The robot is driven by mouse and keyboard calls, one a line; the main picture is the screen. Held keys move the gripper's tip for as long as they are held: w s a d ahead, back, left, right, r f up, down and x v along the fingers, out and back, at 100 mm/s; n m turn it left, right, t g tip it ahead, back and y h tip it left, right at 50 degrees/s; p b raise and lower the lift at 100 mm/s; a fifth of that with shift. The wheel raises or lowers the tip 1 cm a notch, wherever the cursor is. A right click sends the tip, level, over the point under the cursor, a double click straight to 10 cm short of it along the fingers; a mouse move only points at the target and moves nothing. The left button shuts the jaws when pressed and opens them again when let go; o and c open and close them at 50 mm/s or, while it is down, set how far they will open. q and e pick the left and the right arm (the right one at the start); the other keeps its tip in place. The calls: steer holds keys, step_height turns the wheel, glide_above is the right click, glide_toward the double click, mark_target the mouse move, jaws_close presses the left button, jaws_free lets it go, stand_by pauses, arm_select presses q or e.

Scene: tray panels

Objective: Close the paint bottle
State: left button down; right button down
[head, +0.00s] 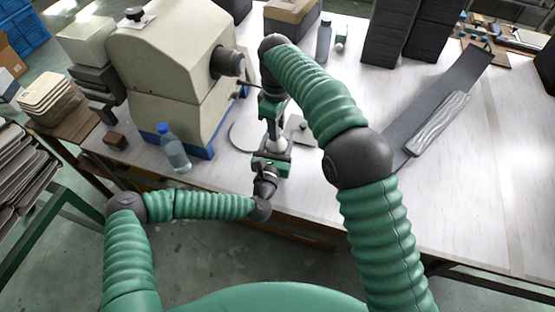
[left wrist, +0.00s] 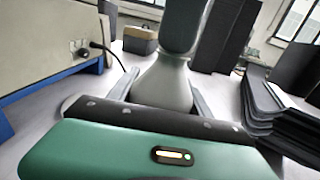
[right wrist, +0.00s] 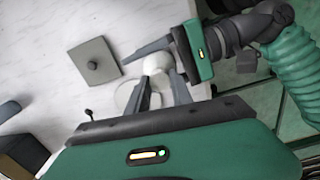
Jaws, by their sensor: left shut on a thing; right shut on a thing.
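The paint bottle (head: 274,143), pale grey-white, stands between my two grippers near the front edge of the table. My left gripper (head: 271,157) is shut on its body from the front; the left wrist view shows the sloping bottle (left wrist: 165,85) between the fingers. My right gripper (head: 271,118) comes from above and is shut at the bottle's top. The right wrist view shows the rounded pale bottle (right wrist: 157,64) by the fingers of both grippers. The cap cannot be told apart from the bottle, and my right gripper hides how it sits.
A white disc (head: 243,136) and a grey plate with a knob (head: 299,128) lie beside the grippers. A large beige machine (head: 165,75) stands left, with a clear blue-capped bottle (head: 174,150) before it. A dark sloping panel (head: 430,105) lies right. The table's front right is clear.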

arm_select(q)
steer(key=shift+s+d, duration=0.25)
steer(key=shift+d, duration=0.2)
arm_select(e)
steer(key=m, duration=0.6)
steer(key=shift+w+a+r+m, duration=0.15)
steer(key=shift+a+m, duration=0.1)
steer(key=shift+m, duration=0.15)
arm_select(q)
steer(key=shift+h, duration=0.3)
arm_select(e)
steer(key=m, duration=0.6)
steer(key=shift+m, duration=0.3)
steer(key=m, duration=0.6)
steer(key=shift+d+m, duration=0.1)
steer(key=shift+m, duration=0.2)
steer(key=m, duration=0.7)
steer(key=shift+m, duration=0.4)
steer(key=c, duration=1.3)
jaws_free()
steer(key=shift+c, duration=0.2)
steer(key=shift+o, duration=1.1)
arm_select(q)
steer(key=shift+a, duration=0.2)
arm_select(e)
steer(key=shift+d, duration=0.15)
arm_select(q)
steer(key=shift+w, duration=0.1)
